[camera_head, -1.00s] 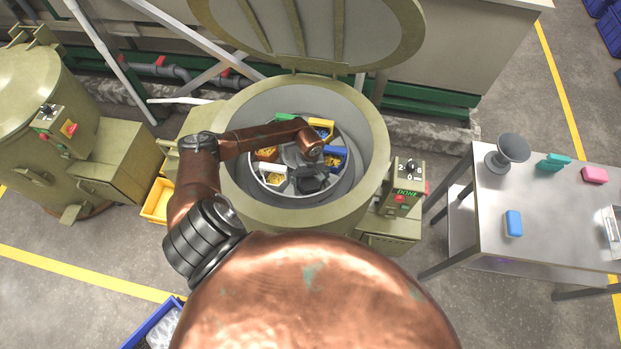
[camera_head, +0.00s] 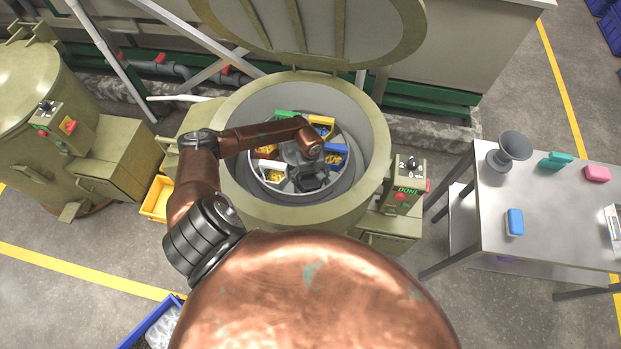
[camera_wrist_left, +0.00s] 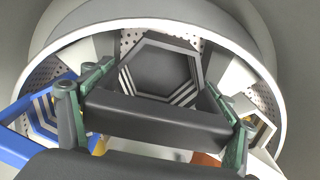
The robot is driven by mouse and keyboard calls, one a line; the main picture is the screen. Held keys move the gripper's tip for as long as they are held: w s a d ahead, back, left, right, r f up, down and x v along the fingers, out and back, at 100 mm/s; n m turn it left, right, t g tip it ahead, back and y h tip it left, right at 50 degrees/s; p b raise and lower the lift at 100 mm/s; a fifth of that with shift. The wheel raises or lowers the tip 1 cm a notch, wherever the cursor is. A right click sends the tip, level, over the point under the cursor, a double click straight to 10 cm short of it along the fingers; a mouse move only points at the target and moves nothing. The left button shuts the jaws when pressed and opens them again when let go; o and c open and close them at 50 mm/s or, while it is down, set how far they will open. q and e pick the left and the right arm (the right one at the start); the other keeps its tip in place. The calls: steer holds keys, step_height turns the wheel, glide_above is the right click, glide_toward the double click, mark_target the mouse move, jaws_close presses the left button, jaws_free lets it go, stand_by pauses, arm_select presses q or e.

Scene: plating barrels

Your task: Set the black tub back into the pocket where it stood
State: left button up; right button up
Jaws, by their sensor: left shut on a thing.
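The black tub (camera_head: 313,181) is at the front of the round basket (camera_head: 262,190) inside the open drum, between the blue tub and the white tub. In the left wrist view the black tub (camera_wrist_left: 162,75) faces me with its hexagonal hollow. In the head view my arm's end hides most of the gripper. The perforated basket wall shows close around the tub. I cannot tell whether the tub's bottom touches the basket floor. My right gripper is not in view.
A blue tub (camera_head: 335,160), a white tub (camera_head: 271,171) with yellow pieces and a green tub (camera_head: 286,115) sit around the basket. The drum rim (camera_head: 375,150) encloses them. The raised lid (camera_head: 330,30) stands behind. A steel table (camera_head: 555,235) is at the right.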

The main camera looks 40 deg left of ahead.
arm_select(q)
steer(key=shift+s+d+f+b, duration=0.1)
steer(key=shift+s+f+b, duration=0.1)
steer(key=shift+f, duration=0.2)
steer(key=shift+s+d+f+b, duration=0.1)
steer(key=shift+s+f+b, duration=0.1)
steer(key=shift+f, duration=0.15)
steer(key=o, duration=1.2)
steer(key=shift+o, duration=1.4)
steer(key=shift+w+a+f, duration=0.15)
steer(key=shift+w+f, duration=0.05)
steer(key=shift+w, duration=0.05)
steer(key=shift+o, duration=0.6)
steer(key=shift+r, duration=0.2)
steer(key=shift+a+r, duration=0.1)
steer(key=shift+r, duration=0.05)
steer(key=shift+w+r, duration=0.1)
steer(key=shift+r, duration=0.25)
step_height(320, 180, up, 11)
steer(key=shift+r, duration=0.1)
